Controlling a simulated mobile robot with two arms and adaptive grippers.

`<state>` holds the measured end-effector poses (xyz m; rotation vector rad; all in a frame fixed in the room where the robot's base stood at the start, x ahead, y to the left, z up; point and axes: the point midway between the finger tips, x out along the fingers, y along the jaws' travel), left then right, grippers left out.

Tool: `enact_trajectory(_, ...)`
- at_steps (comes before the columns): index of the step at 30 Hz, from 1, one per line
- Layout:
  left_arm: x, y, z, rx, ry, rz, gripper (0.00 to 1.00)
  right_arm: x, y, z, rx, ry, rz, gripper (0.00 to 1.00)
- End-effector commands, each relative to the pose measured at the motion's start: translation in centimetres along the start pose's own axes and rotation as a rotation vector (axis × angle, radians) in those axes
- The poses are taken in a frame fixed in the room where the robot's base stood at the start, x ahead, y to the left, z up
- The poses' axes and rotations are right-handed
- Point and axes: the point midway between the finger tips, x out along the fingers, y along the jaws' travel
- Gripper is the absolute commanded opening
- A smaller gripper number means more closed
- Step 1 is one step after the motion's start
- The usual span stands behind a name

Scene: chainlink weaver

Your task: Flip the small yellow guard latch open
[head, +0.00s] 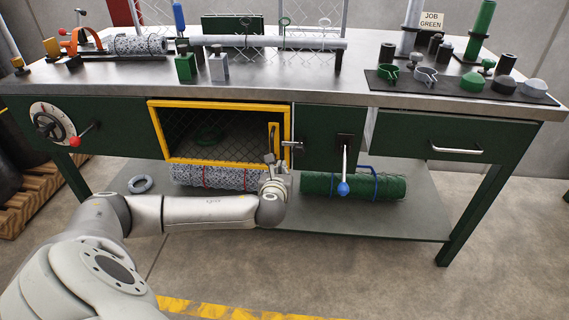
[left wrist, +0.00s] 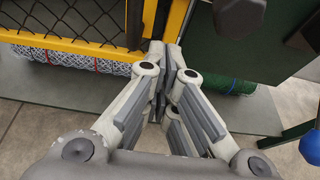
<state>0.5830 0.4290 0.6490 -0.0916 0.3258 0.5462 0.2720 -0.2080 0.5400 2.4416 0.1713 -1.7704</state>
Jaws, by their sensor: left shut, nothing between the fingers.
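A yellow-framed mesh guard (head: 224,159) closes the opening in the green bench front. An upright yellow handle (head: 274,137) is on its right side, and a small dark-grey latch-like piece (head: 292,146) sits at its right edge. I cannot make out a separate yellow latch. My left gripper (head: 270,160) is at the guard's lower right corner, just below the handle. In the left wrist view its fingers (left wrist: 163,70) are shut and empty, close to the yellow frame (left wrist: 178,20). A grey rounded piece (left wrist: 240,14) is right of the fingertips. Contact cannot be told. My right gripper is not in view.
Right of the guard, a lever with a blue knob (head: 343,188) hangs down. A dial (head: 52,123) with a red-knobbed lever is at left. A mesh roll (head: 215,177) and a green roll (head: 390,187) lie on the lower shelf. The floor in front is clear.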

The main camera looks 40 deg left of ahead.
Motion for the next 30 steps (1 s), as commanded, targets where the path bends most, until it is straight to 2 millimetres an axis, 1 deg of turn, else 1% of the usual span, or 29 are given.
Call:
enact_trajectory(1,-1.4,0.0,0.1,0.003,0.005,-0.002,0.00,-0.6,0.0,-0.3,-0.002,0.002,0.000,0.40)
enact_trajectory(2,-1.9,0.0,0.0,0.002,0.006,-0.002,0.00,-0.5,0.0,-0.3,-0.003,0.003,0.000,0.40)
enact_trajectory(3,-2.4,0.0,0.0,0.002,0.005,-0.001,0.00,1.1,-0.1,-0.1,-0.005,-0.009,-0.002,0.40)
enact_trajectory(4,-2.9,0.0,0.0,0.001,0.005,-0.002,0.00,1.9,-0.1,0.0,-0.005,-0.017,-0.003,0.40)
enact_trajectory(9,-4.9,0.0,0.0,0.001,0.004,-0.001,0.00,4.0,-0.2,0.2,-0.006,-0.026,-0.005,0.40)
enact_trajectory(15,-6.0,0.0,-0.1,0.001,0.003,0.001,0.00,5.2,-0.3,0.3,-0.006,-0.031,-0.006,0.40)
enact_trajectory(24,-6.1,0.0,-0.1,0.001,0.003,0.001,0.00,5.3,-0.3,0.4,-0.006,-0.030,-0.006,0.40)
enact_trajectory(25,-6.1,0.0,-0.1,0.001,0.003,0.001,0.00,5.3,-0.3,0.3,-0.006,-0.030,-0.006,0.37)
enact_trajectory(28,-6.2,-0.2,-0.5,-0.015,0.012,-0.002,0.00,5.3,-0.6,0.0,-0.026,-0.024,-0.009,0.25)
enact_trajectory(30,-6.7,-0.7,-1.3,-0.058,0.034,-0.008,0.00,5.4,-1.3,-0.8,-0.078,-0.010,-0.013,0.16)
